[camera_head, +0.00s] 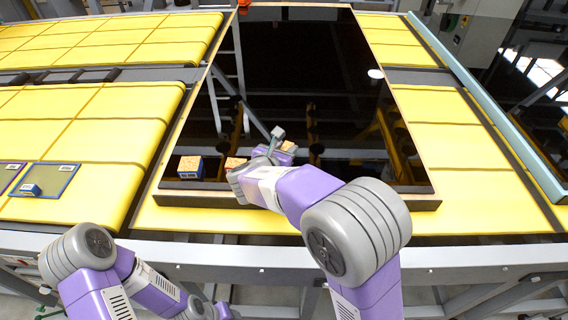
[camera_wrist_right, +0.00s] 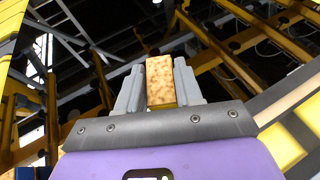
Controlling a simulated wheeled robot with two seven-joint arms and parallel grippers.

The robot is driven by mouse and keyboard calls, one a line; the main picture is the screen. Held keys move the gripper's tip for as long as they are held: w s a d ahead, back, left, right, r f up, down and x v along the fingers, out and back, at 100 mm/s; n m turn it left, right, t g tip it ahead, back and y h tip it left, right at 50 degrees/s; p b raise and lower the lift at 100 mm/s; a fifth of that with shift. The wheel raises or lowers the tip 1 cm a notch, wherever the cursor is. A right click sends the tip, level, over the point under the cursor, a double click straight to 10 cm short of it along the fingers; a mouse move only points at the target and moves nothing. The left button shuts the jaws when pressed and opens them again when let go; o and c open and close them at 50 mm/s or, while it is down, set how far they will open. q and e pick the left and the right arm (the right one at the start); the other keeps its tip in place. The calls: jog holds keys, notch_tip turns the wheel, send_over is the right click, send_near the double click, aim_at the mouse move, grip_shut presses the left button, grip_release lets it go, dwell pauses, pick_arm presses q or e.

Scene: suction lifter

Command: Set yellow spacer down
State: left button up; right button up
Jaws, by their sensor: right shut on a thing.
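The yellow spacer (camera_wrist_right: 160,82), a block with a speckled cork-like top and a yellow side, is between the fingers of my right gripper (camera_wrist_right: 158,88) in the right wrist view. In the head view my right gripper (camera_head: 281,144) is over the near part of the dark glossy panel (camera_head: 300,60), and the spacer is mostly hidden there. I cannot tell whether the spacer touches the panel. My left arm shows at the lower left, but its gripper is not in view.
A blue block with an orange top (camera_head: 189,167) stands at the panel's near left corner. Another cork-topped block (camera_head: 234,163) is beside my right wrist, partly hidden. A blue-edged mat (camera_head: 66,170) holds a small blue block (camera_head: 31,190). Yellow padded surfaces (camera_head: 105,140) flank the panel.

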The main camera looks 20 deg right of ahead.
jog(key=shift+f+b, duration=0.7)
jog(key=shift+f, duration=1.85)
jog(key=shift+f, duration=0.2)
jog(key=o, duration=1.1)
jog(key=shift+w, duration=0.1)
jog(key=shift+r, duration=0.1)
jog(key=shift+r, duration=0.1)
jog(key=shift+s+a+r, duration=0.15)
jog(key=shift+s+a, duration=0.05)
jog(key=shift+s, duration=0.05)
jog(key=p+v, duration=0.2)
jog(key=v, duration=0.9)
jog(key=shift+s+r, duration=0.1)
jog(key=shift+s, duration=0.1)
